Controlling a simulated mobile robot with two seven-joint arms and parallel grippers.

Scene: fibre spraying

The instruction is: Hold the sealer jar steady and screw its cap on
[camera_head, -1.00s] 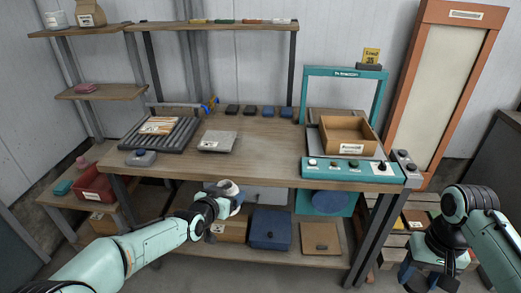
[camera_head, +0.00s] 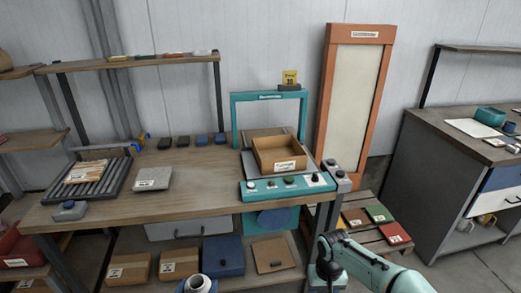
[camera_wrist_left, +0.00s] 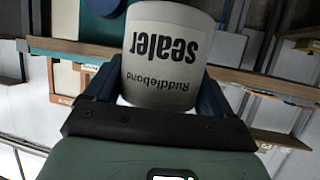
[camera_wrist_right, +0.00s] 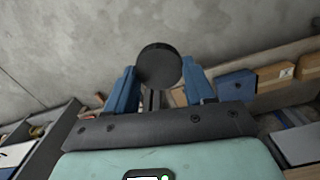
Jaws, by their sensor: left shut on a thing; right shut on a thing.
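The sealer jar, white with black lettering, fills the upper middle of the left wrist view (camera_wrist_left: 166,52). My left gripper (camera_wrist_left: 160,88) is shut on it, one finger on each side. In the head view the jar (camera_head: 200,284) shows at the bottom edge, its round dark top facing up, with little of the gripper in sight. My right gripper (camera_wrist_right: 162,85) is shut on the round black cap (camera_wrist_right: 159,65), seen in the right wrist view. In the head view my right arm comes in at the bottom right; its fingers are mostly cut off. Jar and cap are apart.
The workbench (camera_head: 200,200) stands ahead, with a cardboard box (camera_head: 283,154) in the teal machine (camera_head: 290,187). A blue bin (camera_head: 223,257) and boxes sit on its lower shelf. A pallet (camera_head: 365,240) stands right of it, a grey cabinet (camera_head: 425,170) farther right.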

